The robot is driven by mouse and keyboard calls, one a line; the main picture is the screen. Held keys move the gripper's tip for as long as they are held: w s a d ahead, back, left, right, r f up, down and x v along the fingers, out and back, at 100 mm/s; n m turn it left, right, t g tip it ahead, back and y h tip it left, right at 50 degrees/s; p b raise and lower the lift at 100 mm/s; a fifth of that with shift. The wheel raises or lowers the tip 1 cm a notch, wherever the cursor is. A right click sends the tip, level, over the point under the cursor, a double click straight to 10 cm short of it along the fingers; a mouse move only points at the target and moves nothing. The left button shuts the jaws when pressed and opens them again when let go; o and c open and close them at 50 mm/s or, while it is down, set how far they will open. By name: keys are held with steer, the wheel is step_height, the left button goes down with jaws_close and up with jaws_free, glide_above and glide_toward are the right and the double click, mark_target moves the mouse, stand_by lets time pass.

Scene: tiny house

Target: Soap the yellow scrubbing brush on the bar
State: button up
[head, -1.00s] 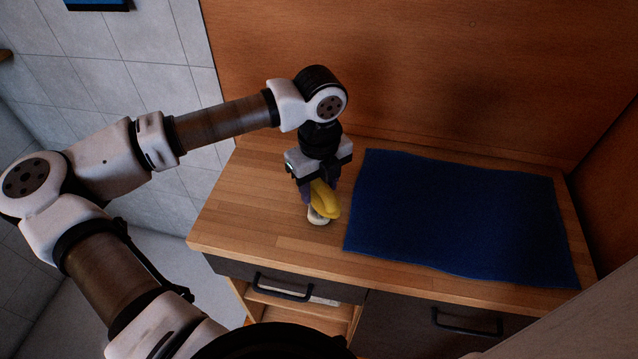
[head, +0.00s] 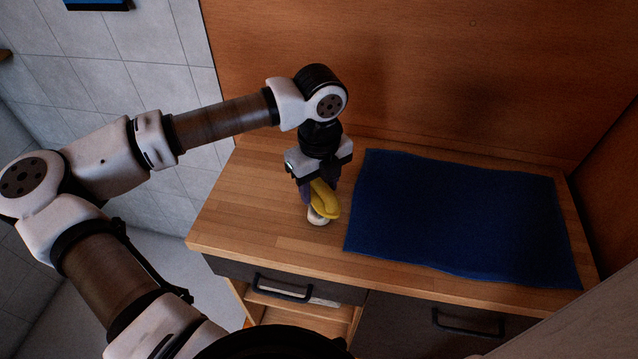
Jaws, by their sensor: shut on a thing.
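The yellow scrubbing brush (head: 325,203) is held in my gripper (head: 318,190), which points down over the wooden counter, left of the blue mat. The gripper is shut on the brush. A pale, whitish rounded thing (head: 316,217), which looks like the soap bar, lies on the counter directly below the brush. The brush overlaps it in the head view and seems to touch it, but the exact contact is hidden. The gripper's fingers are partly hidden behind the brush.
The blue mat (head: 455,215) lies flat on the right of the wooden counter (head: 245,205). A wooden panel (head: 430,70) rises behind it. Drawers with black handles (head: 283,288) are under the front edge. The counter's left part is clear.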

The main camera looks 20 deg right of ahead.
mark_target(319, 181)
steer(key=shift+s, duration=0.1)
stand_by(0.5)
steer(key=shift+r+p, duration=1.25)
steer(key=shift+r, duration=2.25)
steer(key=shift+f, duration=0.1)
